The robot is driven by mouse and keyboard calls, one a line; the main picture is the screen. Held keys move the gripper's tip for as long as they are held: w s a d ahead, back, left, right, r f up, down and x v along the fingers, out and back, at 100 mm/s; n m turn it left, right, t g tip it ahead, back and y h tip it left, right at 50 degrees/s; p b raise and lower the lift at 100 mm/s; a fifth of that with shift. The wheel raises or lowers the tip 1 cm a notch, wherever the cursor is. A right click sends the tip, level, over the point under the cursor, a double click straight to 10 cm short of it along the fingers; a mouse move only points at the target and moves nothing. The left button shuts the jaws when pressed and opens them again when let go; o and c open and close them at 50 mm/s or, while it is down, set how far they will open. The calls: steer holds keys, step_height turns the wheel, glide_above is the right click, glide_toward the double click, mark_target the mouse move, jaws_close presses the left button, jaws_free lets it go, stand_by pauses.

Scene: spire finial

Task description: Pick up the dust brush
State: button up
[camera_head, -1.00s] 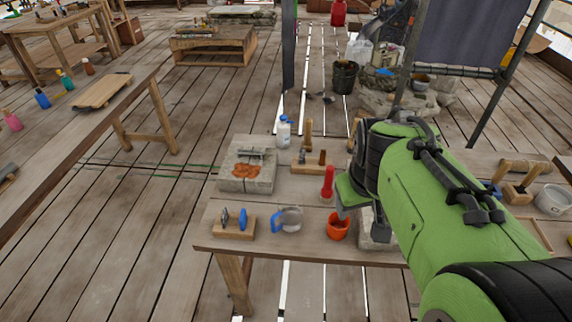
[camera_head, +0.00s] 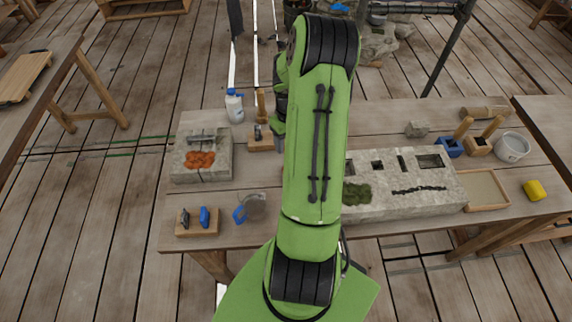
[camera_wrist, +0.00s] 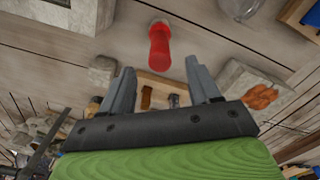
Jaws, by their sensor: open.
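My gripper (camera_wrist: 160,66) is open and empty in the wrist view, its two grey fingers apart. A red upright cylinder (camera_wrist: 159,45) shows just beyond the fingertips. A wooden block with small dark-topped tools (camera_wrist: 160,90) shows between the fingers. In the head view my arm covers most of the gripper, which is over the table beside that wooden block (camera_head: 263,145). A wooden handle (camera_head: 261,104) stands behind the block. No bristles are clear in either view, so I cannot tell which item is the dust brush. The red cylinder is hidden in the head view.
On the table are a stone block with orange material (camera_head: 182,168), a white bottle (camera_head: 234,106), a blue-handled jug (camera_head: 254,207), a rack with blue tools (camera_head: 197,229), a long stone block (camera_head: 400,208), a grey pot (camera_head: 512,147) and a yellow block (camera_head: 535,190).

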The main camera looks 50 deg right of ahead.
step_height(320, 180, down, 3)
steer(key=shift+w+d+r, duration=0.15)
step_height(320, 180, down, 5)
steer(key=shift+f+p, duration=0.1)
steer(key=shift+p, duration=0.2)
steer(key=shift+s, duration=0.2)
steer(key=c, duration=0.4)
jaws_close()
